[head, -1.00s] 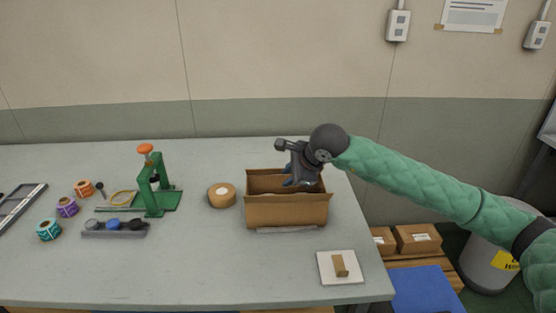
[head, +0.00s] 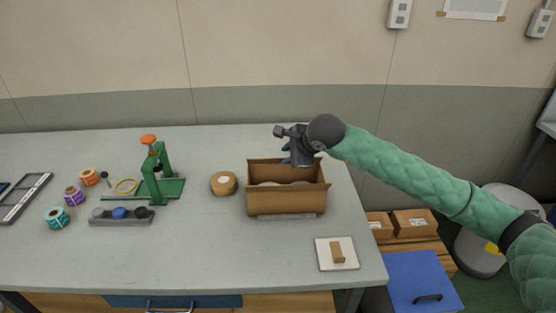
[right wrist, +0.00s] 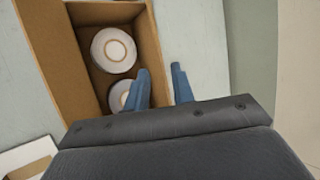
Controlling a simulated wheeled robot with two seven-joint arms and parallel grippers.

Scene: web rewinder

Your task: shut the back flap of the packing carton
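The packing carton (head: 287,205) stands open on the table. Its back panel (head: 265,170) stands up, and I cannot tell where wall ends and flap begins. White rolls (right wrist: 113,50) lie inside. My right gripper (head: 299,158) is at the carton's back edge, right of its middle, pointing down. In the right wrist view its two blue fingers (right wrist: 160,88) are apart, with nothing clearly held. One finger is on the carton's inner side and the other beyond the back edge (right wrist: 155,45). Contact with the carton cannot be told. My left gripper is not in view.
A tape roll (head: 223,183) lies left of the carton. A green press (head: 160,175), coloured spools (head: 73,195) and a grey holder (head: 122,216) stand further left. A white plate (head: 337,254) with a brown piece lies at front right. The table's front middle is clear.

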